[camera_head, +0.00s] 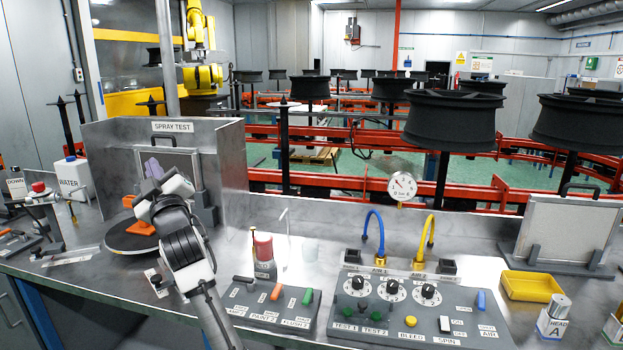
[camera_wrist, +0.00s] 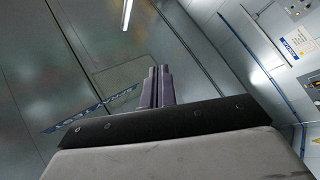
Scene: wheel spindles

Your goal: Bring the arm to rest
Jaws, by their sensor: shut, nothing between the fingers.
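My arm (camera_head: 182,240) reaches up from the bottom of the head view over the left part of the bench. It is bent, with its wrist in front of the spray test booth. My gripper (camera_head: 152,167) points upward, its purple fingers in front of the booth's back panel. In the wrist view my gripper (camera_wrist: 157,85) shows its two fingers side by side, shut and with nothing between them.
The spray test booth (camera_head: 232,165) and its dark turntable (camera_head: 122,240) with an orange piece (camera_head: 141,228) stand close around my arm. A lever panel (camera_head: 272,308), a dial panel (camera_head: 405,312) and a yellow tray (camera_head: 530,287) lie to the right. Wheels on spindles (camera_head: 450,118) stand behind.

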